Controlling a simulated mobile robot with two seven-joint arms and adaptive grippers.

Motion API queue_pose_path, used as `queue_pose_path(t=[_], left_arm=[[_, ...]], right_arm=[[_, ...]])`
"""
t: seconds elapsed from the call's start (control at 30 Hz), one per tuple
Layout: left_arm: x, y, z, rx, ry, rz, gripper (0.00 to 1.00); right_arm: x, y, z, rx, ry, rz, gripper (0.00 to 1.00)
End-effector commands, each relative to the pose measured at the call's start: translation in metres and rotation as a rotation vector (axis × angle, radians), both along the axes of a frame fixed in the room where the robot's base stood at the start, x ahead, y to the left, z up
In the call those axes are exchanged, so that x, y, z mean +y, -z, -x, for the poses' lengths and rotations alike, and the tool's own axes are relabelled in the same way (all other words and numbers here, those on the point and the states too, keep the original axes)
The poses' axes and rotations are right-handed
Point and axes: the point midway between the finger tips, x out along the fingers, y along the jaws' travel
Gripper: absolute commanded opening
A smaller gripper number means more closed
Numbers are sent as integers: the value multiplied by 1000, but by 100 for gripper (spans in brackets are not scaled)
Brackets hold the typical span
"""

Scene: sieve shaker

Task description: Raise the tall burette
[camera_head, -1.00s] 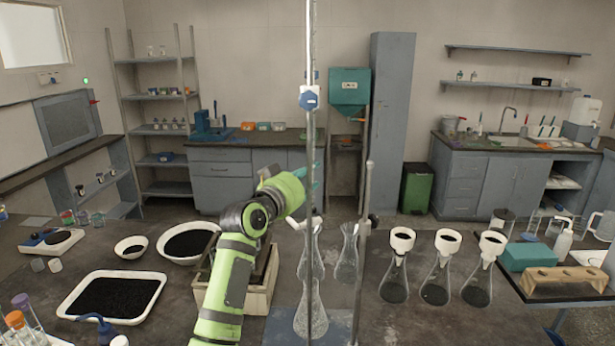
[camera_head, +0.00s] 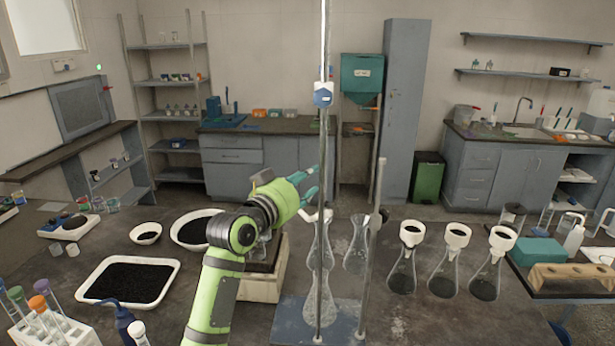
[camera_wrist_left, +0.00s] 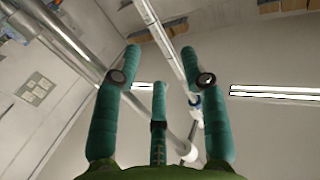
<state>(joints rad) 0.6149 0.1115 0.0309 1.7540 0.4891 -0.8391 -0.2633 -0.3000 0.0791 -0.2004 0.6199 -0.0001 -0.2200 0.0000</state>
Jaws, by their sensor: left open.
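The tall burette (camera_head: 323,45) runs upright along a metal stand and leaves the top of the head view. A blue-and-white fitting (camera_head: 323,95) sits on this column. Burette and rod overlap here, so I cannot fully separate them. My left gripper (camera_head: 314,184) is open and empty, with teal fingers pointing at the column, below the fitting and just left of it. In the left wrist view, the spread fingers (camera_wrist_left: 160,75) face upward, and the long tube (camera_wrist_left: 165,40) with its blue-and-white fitting passes beyond them. Contact is not visible. My right gripper is out of view.
A shorter metal rod (camera_head: 376,230) rises to the right. Several funnel-topped flasks (camera_head: 438,280) stand further right. A white tray (camera_head: 172,280) and bowls lie left of my arm.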

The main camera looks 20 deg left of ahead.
Motion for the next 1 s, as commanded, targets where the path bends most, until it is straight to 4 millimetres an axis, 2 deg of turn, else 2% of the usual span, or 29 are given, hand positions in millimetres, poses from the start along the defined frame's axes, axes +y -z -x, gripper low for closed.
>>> queue_pose_path(t=[0.03,0.17,0.5,1.0], left_arm=[[1,-12,4,-1,-1,-2,43],[4,-30,15,-2,-1,-3,43],[11,-62,41,-2,0,-1,43],[12,-67,45,-1,0,-1,43]], right_arm=[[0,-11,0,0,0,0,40],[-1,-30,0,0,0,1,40],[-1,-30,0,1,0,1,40],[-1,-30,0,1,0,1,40]])
